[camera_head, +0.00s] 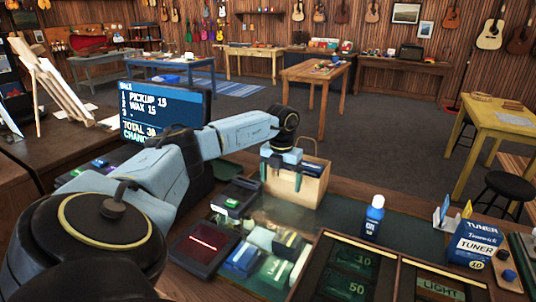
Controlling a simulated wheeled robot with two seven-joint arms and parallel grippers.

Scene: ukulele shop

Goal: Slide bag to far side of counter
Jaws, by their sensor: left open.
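A brown paper bag (314,191) with a looped handle stands upright on the counter (408,232), near its far edge. My left gripper (281,180) points down at the bag's near left side, with its two fingers apart. It overlaps the bag in this view, and I cannot tell whether the fingers touch it. Part of the bag's near face and top is hidden behind the gripper. My right gripper is out of view.
A register screen (165,112) stands left of the bag. A card terminal (236,197), a red-lit scanner pad (204,243) and a glass display lie nearer. A blue bottle (374,217) and a tuner box (474,244) stand to the right. The dark mat right of the bag is mostly clear.

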